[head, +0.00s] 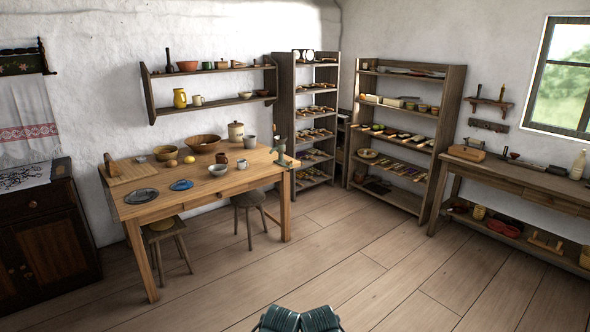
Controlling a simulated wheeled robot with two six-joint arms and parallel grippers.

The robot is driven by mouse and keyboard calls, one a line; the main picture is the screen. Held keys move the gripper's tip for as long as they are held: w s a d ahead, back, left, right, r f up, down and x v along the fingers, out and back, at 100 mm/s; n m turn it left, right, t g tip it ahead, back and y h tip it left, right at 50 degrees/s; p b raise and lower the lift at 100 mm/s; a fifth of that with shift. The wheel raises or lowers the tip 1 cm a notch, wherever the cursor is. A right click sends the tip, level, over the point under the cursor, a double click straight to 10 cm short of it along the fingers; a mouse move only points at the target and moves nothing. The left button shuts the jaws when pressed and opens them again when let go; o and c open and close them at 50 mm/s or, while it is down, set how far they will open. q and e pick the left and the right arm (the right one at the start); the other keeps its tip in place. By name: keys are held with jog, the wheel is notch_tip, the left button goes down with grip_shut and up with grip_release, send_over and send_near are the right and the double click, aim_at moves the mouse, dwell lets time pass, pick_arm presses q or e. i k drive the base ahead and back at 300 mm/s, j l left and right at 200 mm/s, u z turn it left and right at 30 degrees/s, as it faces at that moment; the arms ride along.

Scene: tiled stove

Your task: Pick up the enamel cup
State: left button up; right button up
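Several cups stand on the wooden table (139,207) at the left. A pale grey cup (250,142) stands near its back right, a small whitish mug (242,164) in front of it, and a brown cup (221,158) to the left. A light mug (197,100) stands on the wall shelf above. At this size I cannot tell for sure which one is enamel. Dark ribbed parts, probably mine, show at the bottom edge. Neither gripper can be made out, and nothing of mine is near the table.
Two stools (250,200) stand at the table's front side. Bowls (202,143), plates and a grinder-like tool share the tabletop. Loaded racks (455,120) stand at the back, and a workbench (520,178) at the right. The plank floor (350,250) between is clear.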

aim_at(242, 163)
jog(key=i, duration=0.6)
jog(key=i+l+u, duration=0.15)
jog(key=i, duration=1.05)
jog(key=i+l+u, duration=0.15)
jog(key=i+u, duration=0.25)
jog(key=i+l+u, duration=0.25)
jog(key=i+u, duration=0.2)
jog(key=i+l+u, duration=0.6)
jog(key=l+u, duration=0.25)
jog(key=i+l+u, duration=0.15)
jog(key=l, duration=0.25)
jog(key=i+l+u, duration=0.2)
jog(key=l, duration=0.15)
jog(key=l+u, duration=0.15)
jog(key=l, duration=0.25)
